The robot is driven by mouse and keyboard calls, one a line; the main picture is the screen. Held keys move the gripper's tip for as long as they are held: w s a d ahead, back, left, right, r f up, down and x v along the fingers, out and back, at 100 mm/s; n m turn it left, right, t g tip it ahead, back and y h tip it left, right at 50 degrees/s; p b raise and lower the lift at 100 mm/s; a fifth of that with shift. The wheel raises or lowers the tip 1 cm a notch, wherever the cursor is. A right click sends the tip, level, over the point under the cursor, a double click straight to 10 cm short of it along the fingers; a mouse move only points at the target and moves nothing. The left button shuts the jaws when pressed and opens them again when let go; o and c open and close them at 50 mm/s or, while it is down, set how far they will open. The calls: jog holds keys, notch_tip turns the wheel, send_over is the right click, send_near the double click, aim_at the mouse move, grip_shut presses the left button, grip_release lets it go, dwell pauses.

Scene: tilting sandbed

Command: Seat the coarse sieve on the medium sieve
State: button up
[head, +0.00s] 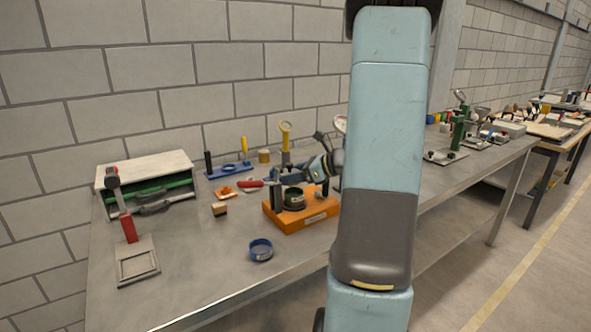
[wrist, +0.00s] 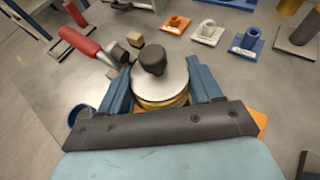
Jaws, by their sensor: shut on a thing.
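My gripper (head: 291,178) is over the orange base (head: 306,222) on the table. In the wrist view its two blue fingers (wrist: 163,80) stand either side of a round thing with a grey disc top, a black knob and brass-coloured rims; I take it for the coarse sieve (wrist: 158,103). A dark round ring with a green band, apparently the medium sieve (head: 294,201), sits on the orange base below the gripper. The fingers hide much of the held thing in the head view. I cannot tell whether the two sieves touch.
A blue ring (head: 261,250) lies on the table in front of the base. A small wooden block (head: 220,209), a red-handled tool (head: 250,187) and a red stand (head: 126,217) are to the left. A blue rack (head: 229,170) stands behind.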

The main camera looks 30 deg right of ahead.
jog(key=shift+s+d+f, duration=0.15)
jog(key=shift+s+d, duration=0.05)
jog(key=shift+f, duration=0.25)
jog(key=shift+d+f, duration=0.15)
jog(key=shift+f, duration=0.75)
jog(key=shift+f, duration=0.1)
jog(key=o, duration=1.4)
jog(key=shift+o, duration=0.2)
jog(key=shift+s, duration=0.1)
jog(key=v, duration=1.3)
jog(key=shift+s+d, duration=0.25)
jog(key=shift+s, duration=0.05)
